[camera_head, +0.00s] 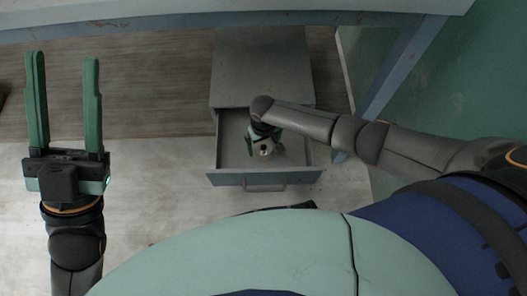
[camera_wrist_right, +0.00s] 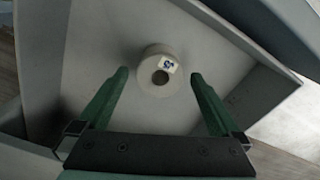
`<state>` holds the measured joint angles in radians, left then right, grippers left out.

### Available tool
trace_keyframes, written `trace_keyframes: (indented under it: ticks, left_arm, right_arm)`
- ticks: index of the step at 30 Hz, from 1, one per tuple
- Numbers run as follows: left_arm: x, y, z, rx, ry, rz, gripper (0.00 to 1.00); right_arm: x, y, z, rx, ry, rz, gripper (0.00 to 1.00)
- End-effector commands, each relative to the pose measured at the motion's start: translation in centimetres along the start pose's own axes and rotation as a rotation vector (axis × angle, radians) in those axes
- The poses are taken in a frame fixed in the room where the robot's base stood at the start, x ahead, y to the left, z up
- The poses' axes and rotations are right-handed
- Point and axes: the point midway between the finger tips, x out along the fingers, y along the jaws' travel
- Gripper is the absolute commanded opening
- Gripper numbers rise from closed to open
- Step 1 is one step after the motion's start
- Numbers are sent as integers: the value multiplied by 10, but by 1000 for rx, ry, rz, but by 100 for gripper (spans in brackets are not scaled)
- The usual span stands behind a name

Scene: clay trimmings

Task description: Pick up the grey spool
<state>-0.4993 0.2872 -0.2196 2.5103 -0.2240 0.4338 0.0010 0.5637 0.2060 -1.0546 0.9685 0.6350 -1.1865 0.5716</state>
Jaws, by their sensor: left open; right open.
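The grey spool (camera_wrist_right: 152,82) shows in the right wrist view as a pale, short round piece with a dark centre hole and a small marked label. It is inside the open drawer (camera_wrist_right: 130,35). In the head view my right gripper (camera_head: 265,146) reaches down into the drawer (camera_head: 234,180) and hides the spool. My left gripper (camera_head: 63,75) is open and empty at the far left, away from the drawer.
The drawer belongs to a grey cabinet (camera_head: 262,62) under a table (camera_head: 200,18). The drawer's walls stand close around my right gripper. A blue-grey table leg (camera_head: 400,70) is to the right. The floor (camera_head: 150,185) left of the drawer is clear.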

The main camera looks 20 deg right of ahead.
Motion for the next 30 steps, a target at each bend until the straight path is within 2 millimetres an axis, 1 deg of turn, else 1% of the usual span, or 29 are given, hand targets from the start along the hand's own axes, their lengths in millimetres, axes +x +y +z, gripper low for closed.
trace_keyframes:
  ticks: [1, 3, 10, 11, 30]
  left_arm:
    - [-7, 4, 7, -7, 0, 2, 50]
    - [-9, 5, 9, -15, -1, 1, 50]
    - [-7, 5, 8, -22, -1, 0, 50]
    - [-7, 5, 8, -23, -1, 0, 50]
    - [-7, 6, 8, -22, -2, 2, 50]
  right_arm:
    - [13, 0, 0, 0, 0, 0, 100]
    - [18, 0, 0, 0, -1, 0, 100]
    - [18, 0, 0, 0, 0, -1, 100]
    - [18, 0, 0, 0, 0, -1, 99]
    - [18, 0, 0, 0, -1, 0, 27]
